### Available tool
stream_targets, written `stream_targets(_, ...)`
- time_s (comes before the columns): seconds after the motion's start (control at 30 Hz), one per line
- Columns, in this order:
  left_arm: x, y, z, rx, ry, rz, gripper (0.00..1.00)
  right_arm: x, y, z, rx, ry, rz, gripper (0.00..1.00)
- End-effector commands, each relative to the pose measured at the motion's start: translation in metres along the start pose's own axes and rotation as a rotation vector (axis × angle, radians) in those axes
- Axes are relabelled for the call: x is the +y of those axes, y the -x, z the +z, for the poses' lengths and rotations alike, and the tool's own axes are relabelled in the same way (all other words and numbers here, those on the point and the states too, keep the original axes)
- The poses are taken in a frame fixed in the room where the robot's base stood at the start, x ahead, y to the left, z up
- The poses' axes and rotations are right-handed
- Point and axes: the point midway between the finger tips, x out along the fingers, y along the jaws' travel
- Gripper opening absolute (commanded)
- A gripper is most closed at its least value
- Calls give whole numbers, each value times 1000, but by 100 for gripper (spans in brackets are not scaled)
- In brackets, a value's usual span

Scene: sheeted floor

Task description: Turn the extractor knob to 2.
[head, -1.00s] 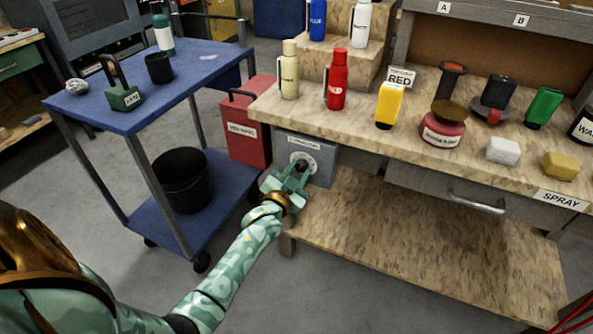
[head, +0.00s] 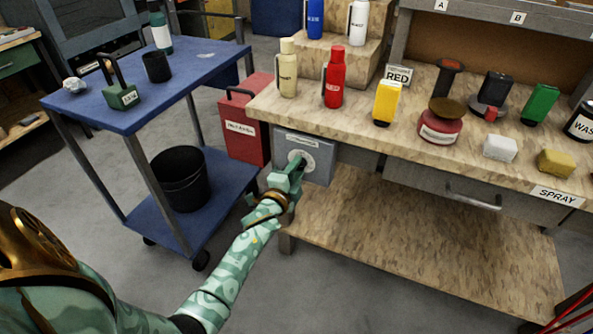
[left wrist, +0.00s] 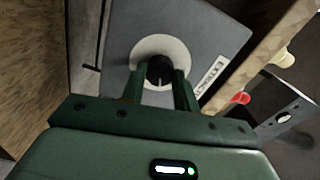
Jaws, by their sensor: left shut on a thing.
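The extractor box (head: 319,167) is a grey panel mounted under the left front edge of the bench, with a label along its top. Its round pale dial (head: 308,157) is partly hidden behind my left gripper (head: 292,170) in the head view. In the left wrist view, the black knob (left wrist: 160,72) sits in the middle of the pale dial (left wrist: 158,50), between the two green fingers of my left gripper (left wrist: 160,90), which is shut on it. A light pointer line shows on the knob. The dial's numbers cannot be read. My right gripper is not in view.
A blue cart (head: 190,85) with a black bucket (head: 181,176) is further left. Bottles, including a red one (head: 334,80), stand on the bench above. The bench's lower shelf (head: 420,240) is bare.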

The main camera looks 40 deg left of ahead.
Motion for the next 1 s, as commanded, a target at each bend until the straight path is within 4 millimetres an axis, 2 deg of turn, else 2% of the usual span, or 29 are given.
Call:
stream_targets(0.4,3,1,0,0,-195,5,7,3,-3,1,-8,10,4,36)
stream_targets(0.97,3,1,0,0,-222,6,7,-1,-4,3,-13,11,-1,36)
stream_targets(1.0,3,1,0,0,-222,6,36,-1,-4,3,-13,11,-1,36)
